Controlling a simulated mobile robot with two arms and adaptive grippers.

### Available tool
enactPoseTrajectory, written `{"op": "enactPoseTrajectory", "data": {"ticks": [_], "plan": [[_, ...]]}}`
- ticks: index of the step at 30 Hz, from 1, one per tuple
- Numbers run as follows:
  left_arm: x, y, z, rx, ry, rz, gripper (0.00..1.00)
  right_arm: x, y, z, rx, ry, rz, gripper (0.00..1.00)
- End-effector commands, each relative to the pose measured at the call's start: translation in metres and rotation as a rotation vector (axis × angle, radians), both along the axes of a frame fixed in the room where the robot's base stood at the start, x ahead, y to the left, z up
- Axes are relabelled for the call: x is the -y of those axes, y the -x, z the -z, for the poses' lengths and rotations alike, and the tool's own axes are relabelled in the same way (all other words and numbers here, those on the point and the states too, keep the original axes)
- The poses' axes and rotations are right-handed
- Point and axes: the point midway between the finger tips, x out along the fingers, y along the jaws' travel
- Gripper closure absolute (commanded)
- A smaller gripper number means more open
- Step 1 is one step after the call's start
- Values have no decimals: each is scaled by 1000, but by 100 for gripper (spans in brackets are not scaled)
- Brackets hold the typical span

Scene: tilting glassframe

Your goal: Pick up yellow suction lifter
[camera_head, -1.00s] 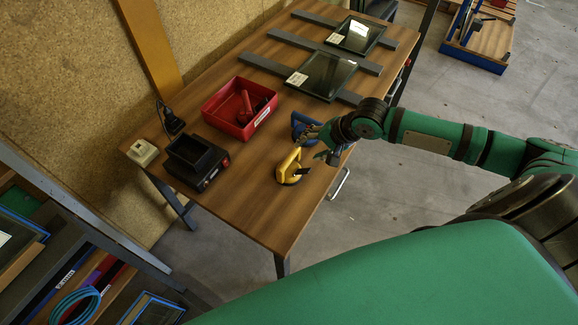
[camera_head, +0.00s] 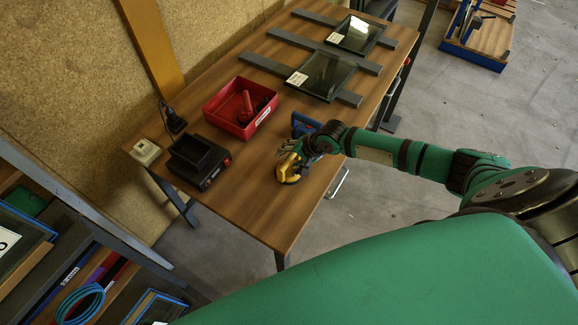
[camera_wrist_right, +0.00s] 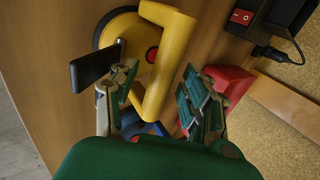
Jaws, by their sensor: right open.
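The yellow suction lifter (camera_head: 287,170) lies on the wooden table near its front edge. In the right wrist view the yellow suction lifter (camera_wrist_right: 166,50) shows its handle, a round yellow cup with a red centre and a dark lever. My right gripper (camera_head: 296,156) is at the lifter and partly covers it. In the right wrist view my right gripper (camera_wrist_right: 157,88) is open, with one finger on each side of the yellow handle; contact cannot be told. My left gripper is not in view.
A blue lifter (camera_head: 304,124) sits just behind my right gripper. A red bin (camera_head: 222,104) with red items and a black charger-like box (camera_head: 197,161) stand to the left. Framed glass panes (camera_head: 322,76) lie on grey bars at the back.

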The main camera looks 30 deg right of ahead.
Motion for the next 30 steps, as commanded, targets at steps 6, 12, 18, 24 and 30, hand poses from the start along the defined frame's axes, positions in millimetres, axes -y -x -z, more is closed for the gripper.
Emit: {"op": "enactPoseTrajectory", "data": {"ticks": [6,12,18,24,30], "plan": [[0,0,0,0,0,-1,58,0,1,0,-1,0,-1,64],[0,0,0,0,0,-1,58,0,1,0,-2,-1,0,90],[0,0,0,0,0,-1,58,0,1,0,-2,-1,0,100],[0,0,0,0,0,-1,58,0,1,0,-1,0,1,100],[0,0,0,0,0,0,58,0,-1,-2,3,-3,1,100]]}}
